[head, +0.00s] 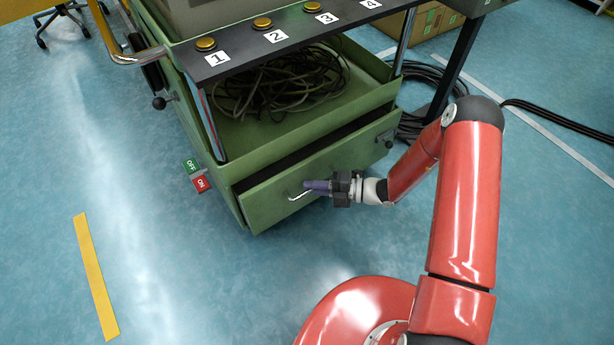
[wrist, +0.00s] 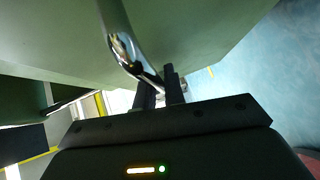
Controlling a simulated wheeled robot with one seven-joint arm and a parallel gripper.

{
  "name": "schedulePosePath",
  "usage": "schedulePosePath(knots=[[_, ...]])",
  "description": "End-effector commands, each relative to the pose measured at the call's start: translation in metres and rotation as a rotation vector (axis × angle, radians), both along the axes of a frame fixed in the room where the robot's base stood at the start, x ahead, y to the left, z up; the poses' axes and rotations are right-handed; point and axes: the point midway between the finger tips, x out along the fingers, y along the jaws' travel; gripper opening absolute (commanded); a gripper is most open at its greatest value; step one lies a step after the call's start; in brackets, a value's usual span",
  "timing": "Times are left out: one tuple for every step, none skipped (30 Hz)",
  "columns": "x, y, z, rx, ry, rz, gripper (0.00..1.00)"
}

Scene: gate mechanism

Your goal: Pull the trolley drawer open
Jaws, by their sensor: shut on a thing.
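The green trolley (head: 372,101) stands at the upper middle of the head view. Its drawer (head: 262,203) is at the bottom and stands partly out, with a dark gap along its top edge. A shiny metal bar handle (head: 297,196) is on the drawer front; it shows large in the wrist view (wrist: 120,45). My gripper (head: 312,187) is at the handle, with its fingers (wrist: 160,90) shut on the bar. The fingers hide part of the handle. The inside of the drawer is not visible.
A shelf with numbered brass buttons (head: 262,22) sits above a tray of coiled cables (head: 275,85). Green and red OFF/ON tags (head: 196,175) stick out at the trolley's left. More cables (head: 425,90) lie on the floor to the right. The floor in front of the drawer is clear.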

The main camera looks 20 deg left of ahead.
Motion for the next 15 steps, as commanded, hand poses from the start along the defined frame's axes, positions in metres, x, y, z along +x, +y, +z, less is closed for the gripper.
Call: schedulePosePath(knots=[[-0.008,-0.011,0.003,-0.001,0.006,-0.005,0.00],[-0.013,-0.016,0.003,-0.001,0.006,-0.004,0.00],[-0.019,-0.025,0.003,-0.001,0.006,-0.005,0.00],[-0.025,-0.031,0.003,-0.001,0.008,-0.005,0.00],[-0.030,-0.037,0.003,-0.001,0.007,-0.005,0.00],[-0.037,-0.045,0.003,-0.001,0.008,-0.005,0.00],[-0.042,-0.051,0.003,-0.001,0.006,-0.005,0.00],[-0.048,-0.057,0.003,0.000,0.007,-0.004,0.00],[-0.054,-0.065,0.003,-0.001,0.006,-0.006,0.00],[-0.060,-0.071,0.002,-0.001,0.007,-0.005,0.00],[-0.065,-0.077,0.002,-0.001,0.005,-0.005,0.00],[-0.071,-0.084,0.002,-0.001,0.006,-0.005,0.00],[-0.076,-0.090,0.002,0.000,0.006,-0.004,0.00],[-0.080,-0.095,0.002,-0.001,0.005,-0.005,0.00],[-0.086,-0.102,0.001,-0.001,0.005,-0.004,0.00]])
